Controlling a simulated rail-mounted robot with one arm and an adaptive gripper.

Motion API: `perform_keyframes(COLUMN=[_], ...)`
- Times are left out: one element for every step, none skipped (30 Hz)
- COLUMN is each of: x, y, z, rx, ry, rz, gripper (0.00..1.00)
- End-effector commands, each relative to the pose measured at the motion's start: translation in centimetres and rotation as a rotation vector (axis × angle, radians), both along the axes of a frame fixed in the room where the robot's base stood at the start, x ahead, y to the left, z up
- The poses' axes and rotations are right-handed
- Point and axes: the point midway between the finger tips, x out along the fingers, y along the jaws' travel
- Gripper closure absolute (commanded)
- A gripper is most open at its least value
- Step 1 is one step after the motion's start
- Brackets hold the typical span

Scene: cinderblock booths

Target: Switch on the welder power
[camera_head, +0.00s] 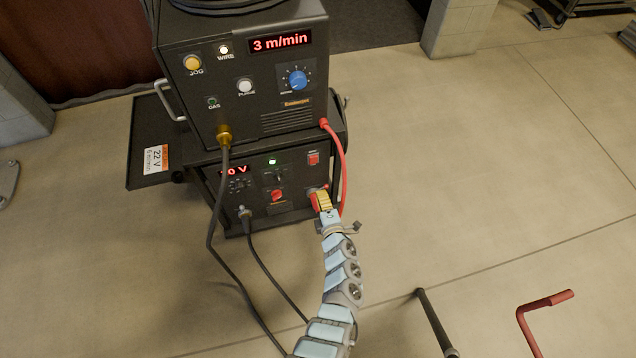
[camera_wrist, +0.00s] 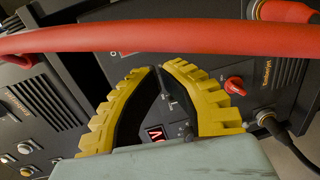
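The welder power source (camera_head: 210,180) is the black lower unit on the cart. Its red voltage display (camera_head: 236,171) and a green lamp (camera_head: 272,161) are lit. A red switch (camera_head: 313,159) sits at its upper right; I cannot tell its position. A red knob (camera_head: 277,195) is mid-panel and also shows in the wrist view (camera_wrist: 234,85). My gripper (camera_head: 322,192) is at the panel's lower right, below the red switch. In the wrist view my yellow-fingered gripper (camera_wrist: 159,67) has its tips almost together, with nothing clearly held. The red switch is not identifiable there.
A wire feeder (camera_head: 240,80) reading 3 m/min stands on top. A red cable (camera_head: 339,165) hangs beside my gripper and crosses close in the wrist view (camera_wrist: 130,38). Black cables (camera_head: 212,235) hang in front.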

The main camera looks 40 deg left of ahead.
Motion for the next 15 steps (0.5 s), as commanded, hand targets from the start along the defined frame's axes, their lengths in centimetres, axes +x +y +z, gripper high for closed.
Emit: perform_keyframes(x=[-0.5, -0.6, -0.9, -1.0, -1.1, -1.3, -1.4, -1.5, -1.5, -1.6, -1.6, -1.7, -1.7, -1.7, -1.7], y=[-0.6, -0.9, -1.2, -1.4, -1.6, -1.9, -2.0, -2.1, -2.3, -2.3, -2.4, -2.4, -2.4, -2.5, -2.5], z=[0.0, 0.0, -0.1, -0.1, -0.1, -0.2, -0.2, -0.2, -0.2, -0.3, -0.3, -0.3, -0.3, -0.3, -0.3], rx=[0.000, 0.000, 0.001, 0.001, 0.001, 0.001, 0.001, 0.001, 0.002, 0.002, 0.001, 0.001, 0.001, 0.001, 0.001], ry=[0.001, 0.001, 0.001, 0.001, 0.001, 0.000, 0.000, 0.000, 0.001, 0.001, 0.000, 0.000, 0.000, 0.000, 0.000], rz=[0.000, 0.000, 0.000, 0.001, 0.001, 0.001, 0.001, 0.001, 0.001, 0.001, 0.001, 0.001, 0.001, 0.001, 0.001], gripper=[1.00, 1.00, 1.00, 1.00, 1.00, 1.00, 1.00, 1.00, 1.00, 1.00, 1.00, 1.00, 1.00, 1.00, 1.00])
